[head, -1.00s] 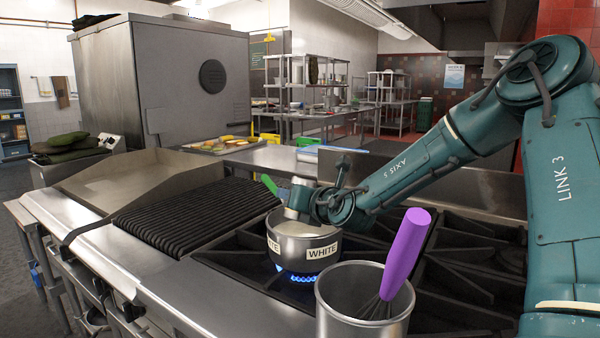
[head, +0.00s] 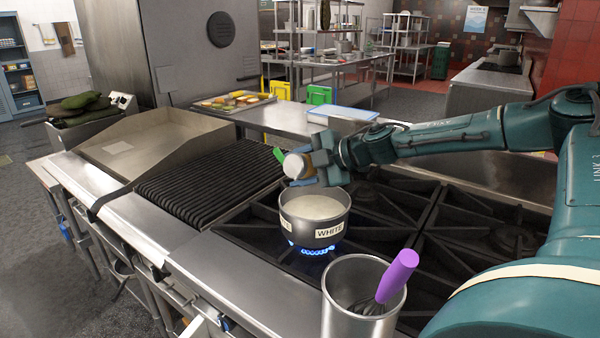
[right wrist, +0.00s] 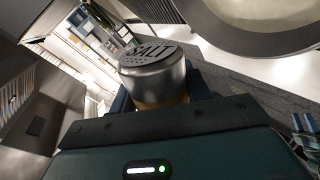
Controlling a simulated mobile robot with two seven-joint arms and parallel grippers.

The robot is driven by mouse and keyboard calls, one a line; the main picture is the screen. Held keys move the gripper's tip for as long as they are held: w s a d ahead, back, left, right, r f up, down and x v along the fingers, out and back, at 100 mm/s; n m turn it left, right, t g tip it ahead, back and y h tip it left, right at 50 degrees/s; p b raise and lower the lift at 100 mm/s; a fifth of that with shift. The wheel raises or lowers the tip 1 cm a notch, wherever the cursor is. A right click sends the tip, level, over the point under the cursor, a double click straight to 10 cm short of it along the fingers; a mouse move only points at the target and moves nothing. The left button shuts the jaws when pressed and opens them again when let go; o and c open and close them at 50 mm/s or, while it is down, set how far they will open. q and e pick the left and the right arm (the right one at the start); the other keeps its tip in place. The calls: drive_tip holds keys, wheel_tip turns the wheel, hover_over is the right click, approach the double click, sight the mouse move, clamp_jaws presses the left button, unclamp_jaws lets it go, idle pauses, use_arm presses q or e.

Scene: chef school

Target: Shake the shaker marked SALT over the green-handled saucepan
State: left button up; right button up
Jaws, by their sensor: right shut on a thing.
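The green-handled saucepan (head: 314,222) stands on a lit burner with pale contents and a label reading WHITE. Its green handle (head: 283,157) shows behind the shaker at the pan's far left. My right gripper (head: 312,163) is shut on the shaker (head: 295,166), just above the pan's far rim. The shaker lies tipped, its pale round end toward the head camera. In the right wrist view, its metal cap (right wrist: 155,70) reads SALT, and the pan (right wrist: 250,25) shows at upper right. My left gripper is not in view.
A metal canister (head: 355,300) with a purple-handled whisk (head: 397,275) stands in front of the pan. A ribbed grill (head: 208,183) lies to the left. A food tray (head: 232,103) sits behind. Black burner grates (head: 440,215) to the right are empty.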

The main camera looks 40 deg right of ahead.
drive_tip(key=shift+r+m+y, duration=0.3)
drive_tip(key=shift+m+y, duration=0.2)
